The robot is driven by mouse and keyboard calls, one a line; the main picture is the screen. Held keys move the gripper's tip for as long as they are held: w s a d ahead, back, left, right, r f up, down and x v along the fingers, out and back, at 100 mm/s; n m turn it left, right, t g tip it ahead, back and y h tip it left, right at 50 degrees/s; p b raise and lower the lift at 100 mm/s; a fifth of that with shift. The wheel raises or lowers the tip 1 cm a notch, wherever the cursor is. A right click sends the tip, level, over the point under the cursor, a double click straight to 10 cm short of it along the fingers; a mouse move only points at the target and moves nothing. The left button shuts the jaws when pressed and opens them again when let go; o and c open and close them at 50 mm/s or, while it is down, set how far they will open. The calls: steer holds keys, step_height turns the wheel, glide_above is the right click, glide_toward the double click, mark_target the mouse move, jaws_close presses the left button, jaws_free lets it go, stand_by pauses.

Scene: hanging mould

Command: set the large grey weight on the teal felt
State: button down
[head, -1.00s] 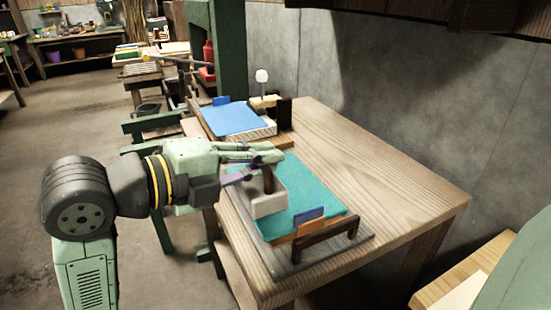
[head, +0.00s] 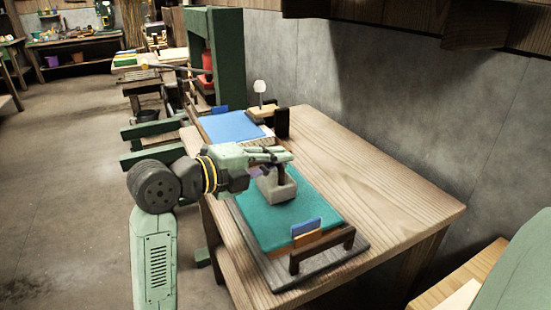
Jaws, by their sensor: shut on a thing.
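The large grey weight (head: 277,190) is a pale grey block with a dark upright handle on top. My gripper (head: 272,160) is shut on this handle. The weight is over the upper part of the teal felt (head: 265,224), with felt showing around it. I cannot tell whether its underside touches the felt or hangs slightly above it. The felt lies on a grey board on the wooden table. My gripper hides part of the handle and the felt's far edge.
A dark brown bridge-shaped bar (head: 322,248) with blue and orange blocks (head: 307,228) stands at the felt's near end. A blue sheet (head: 229,126) lies on a second stack behind. A white-topped post (head: 260,88) and dark block (head: 282,122) stand nearby. The table's right side (head: 375,190) is clear.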

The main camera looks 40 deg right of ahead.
steer(key=shift+f, duration=0.1)
steer(key=c, duration=1.7)
jaws_free()
steer(key=shift+r, duration=0.2)
steer(key=shift+a, duration=0.4)
steer(key=a, duration=0.3)
steer(key=a+r+b, duration=0.1)
steer(key=a, duration=0.3)
steer(key=a+r+b, duration=0.1)
steer(key=a, duration=0.3)
steer(key=shift+w, duration=0.25)
